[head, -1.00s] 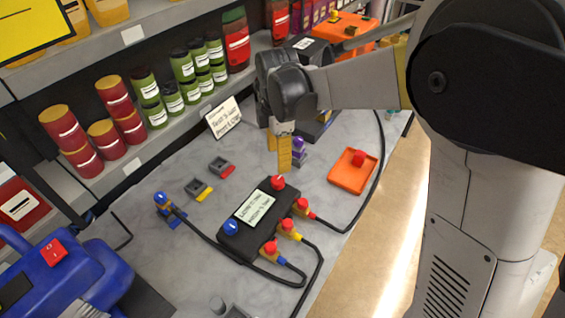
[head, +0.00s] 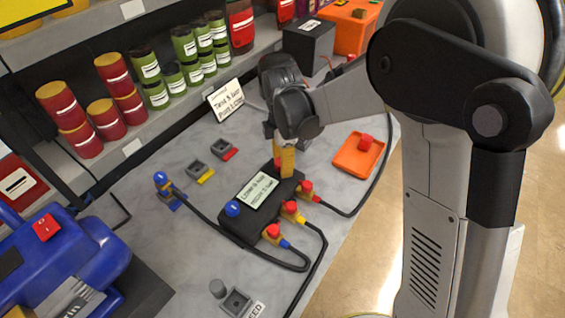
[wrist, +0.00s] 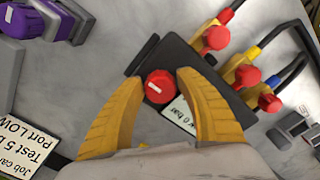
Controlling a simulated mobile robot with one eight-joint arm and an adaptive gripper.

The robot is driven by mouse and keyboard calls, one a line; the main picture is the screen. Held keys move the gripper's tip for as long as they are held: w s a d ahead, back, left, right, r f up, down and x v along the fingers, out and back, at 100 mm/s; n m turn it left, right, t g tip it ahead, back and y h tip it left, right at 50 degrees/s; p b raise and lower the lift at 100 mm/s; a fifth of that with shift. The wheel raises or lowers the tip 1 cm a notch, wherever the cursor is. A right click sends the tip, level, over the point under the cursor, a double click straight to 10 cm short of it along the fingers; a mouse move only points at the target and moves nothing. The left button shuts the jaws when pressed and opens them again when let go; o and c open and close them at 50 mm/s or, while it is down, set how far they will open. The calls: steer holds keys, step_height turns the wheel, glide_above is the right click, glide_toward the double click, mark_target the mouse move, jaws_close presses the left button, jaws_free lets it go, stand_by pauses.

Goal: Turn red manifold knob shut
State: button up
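The black manifold (head: 232,226) lies on the grey bench with a label on top and a blue knob (head: 232,208) at its near left end. The red manifold knob (wrist: 160,87) is round with a white mark and sits at the other end. In the head view it is mostly hidden behind my yellow fingers. My gripper (wrist: 156,78) is open, pointing down, with one finger on each side of the red knob. In the wrist view there is a gap on both sides of the knob. The gripper also shows in the head view (head: 283,165).
Red-capped valves (head: 291,207) with black hoses line the manifold's right side. An orange tray (head: 345,160) with a red piece lies to the right. A job card (head: 225,100) stands behind. A blue pump (head: 75,265) is at the near left, and shelves of cans stand along the back.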

steer(key=c, duration=0.7)
steer(key=m, duration=0.4)
steer(key=shift+s+m, duration=0.1)
steer(key=shift+m, duration=0.3)
steer(key=m, duration=0.4)
steer(key=shift+m+p, duration=0.3)
steer(key=m, duration=0.4)
steer(key=shift+s, duration=0.1)
steer(key=shift+a+m, duration=0.1)
steer(key=shift+m, duration=2.1)
